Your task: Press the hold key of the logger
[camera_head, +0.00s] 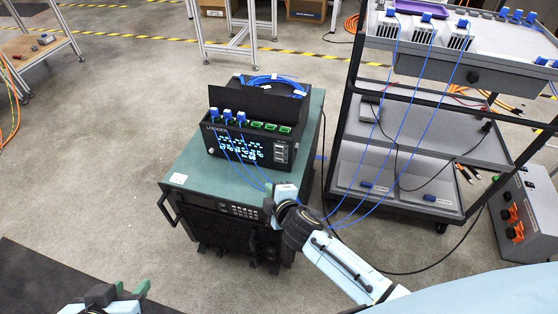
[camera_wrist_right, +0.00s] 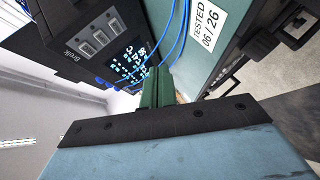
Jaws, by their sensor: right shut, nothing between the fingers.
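The logger (camera_head: 230,150) is a black box with a lit blue display (camera_head: 238,147), standing on a green-topped cabinet (camera_head: 190,160). Its grey keys (camera_head: 281,153) form a short column at the right of its front face. In the right wrist view three grey keys (camera_wrist_right: 101,38) show beside the display; their markings are too small to read. My right gripper (camera_wrist_right: 158,88) is shut and empty, its green fingers pointing towards the logger's front, apart from the keys. It also shows in the head view (camera_head: 284,190), below the keys. My left gripper (camera_head: 131,287) is open and empty at the bottom left.
Blue cables (camera_head: 233,150) run from plugs on the logger past its front to the cart (camera_head: 400,150) at the right. A raised black lid (camera_head: 258,101) stands behind the plugs.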

